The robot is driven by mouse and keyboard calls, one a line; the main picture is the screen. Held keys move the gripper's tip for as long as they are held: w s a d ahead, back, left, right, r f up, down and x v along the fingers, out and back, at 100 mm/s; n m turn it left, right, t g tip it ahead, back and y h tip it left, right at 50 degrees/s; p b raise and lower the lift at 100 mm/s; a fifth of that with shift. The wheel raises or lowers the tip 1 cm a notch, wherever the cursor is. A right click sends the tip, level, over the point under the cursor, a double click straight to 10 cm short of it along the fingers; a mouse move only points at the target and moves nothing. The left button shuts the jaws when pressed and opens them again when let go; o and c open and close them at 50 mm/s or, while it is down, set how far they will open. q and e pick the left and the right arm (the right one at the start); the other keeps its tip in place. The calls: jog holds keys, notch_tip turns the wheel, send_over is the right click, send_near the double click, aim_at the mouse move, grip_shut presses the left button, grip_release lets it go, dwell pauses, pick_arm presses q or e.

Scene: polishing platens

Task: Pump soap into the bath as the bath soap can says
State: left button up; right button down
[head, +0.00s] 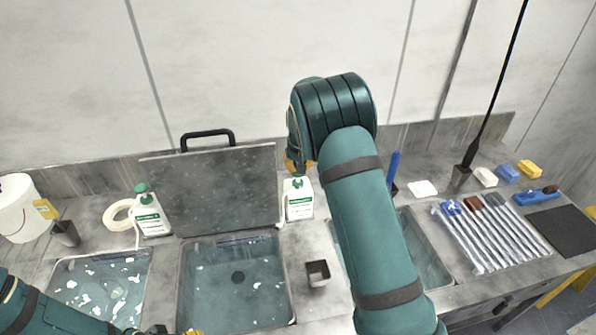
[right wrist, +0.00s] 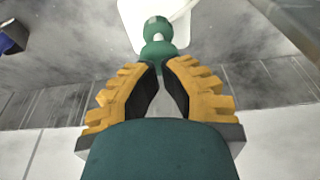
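A white soap bottle (head: 299,203) with a green and white label stands behind the counter between the middle and right baths. My right gripper (head: 297,167) is right above its pump, pointing down. In the right wrist view the fingertips (right wrist: 159,68) are close together at the green pump head (right wrist: 158,48); contact is unclear. Another soap bottle (head: 151,218) stands behind the left bath (head: 60,262), which holds white foam patches. The right bath (head: 443,272) is partly hidden by my right arm. My left gripper (head: 190,333) is barely visible at the bottom edge.
A grey lid (head: 210,190) stands upright behind the middle bath. A small metal cup (head: 318,273) sits between baths. Rods (head: 490,235), brushes and sponges lie right.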

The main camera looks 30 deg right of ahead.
pick_arm(q)
jog(key=shift+f+b, duration=0.65)
jog(key=shift+f, duration=0.05)
pick_arm(e)
jog(key=shift+s+f, duration=0.1)
jog(key=shift+f, duration=1.15)
pick_arm(q)
jog(key=shift+r, duration=0.1)
jog(key=shift+r+p, duration=1.45)
jog(key=shift+p, duration=0.1)
pick_arm(e)
jog(key=shift+r, duration=2.4)
pick_arm(q)
jog(key=shift+f, duration=0.25)
pick_arm(e)
jog(key=shift+f, duration=0.3)
pick_arm(q)
jog(key=shift+f+b, duration=0.2)
jog(key=shift+b, duration=0.25)
pick_arm(e)
jog(key=shift+f, duration=0.35)
